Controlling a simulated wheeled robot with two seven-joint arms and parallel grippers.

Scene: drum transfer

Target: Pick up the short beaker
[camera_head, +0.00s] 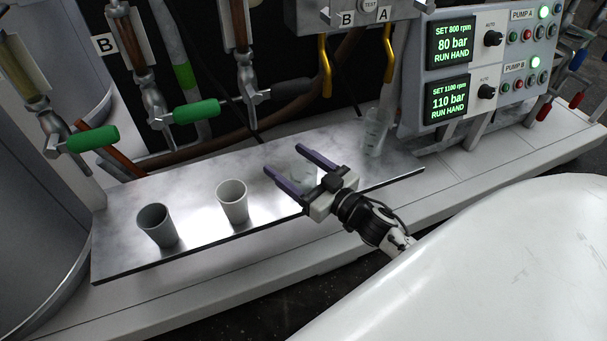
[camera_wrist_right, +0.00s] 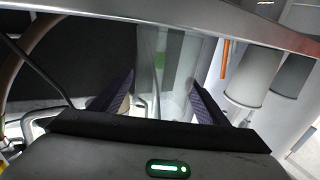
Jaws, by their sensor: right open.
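The short beaker (camera_head: 303,174) is clear glass and stands on the metal shelf (camera_head: 200,190). My right gripper (camera_head: 284,160) is open, with its two purple-grey fingers on either side of the beaker. In the right wrist view the clear beaker (camera_wrist_right: 168,75) shows between the spread fingers of the gripper (camera_wrist_right: 162,80). I cannot tell whether either finger touches it. A taller clear beaker (camera_head: 376,132) stands further right on the shelf. My left gripper is not in view.
A pale cup (camera_head: 233,203) and a darker grey cup (camera_head: 158,226) stand left of the gripper. Green-handled valves (camera_head: 195,111) and yellow hooked handles (camera_head: 325,66) hang behind the shelf. The pump panel (camera_head: 480,65) is at the back right.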

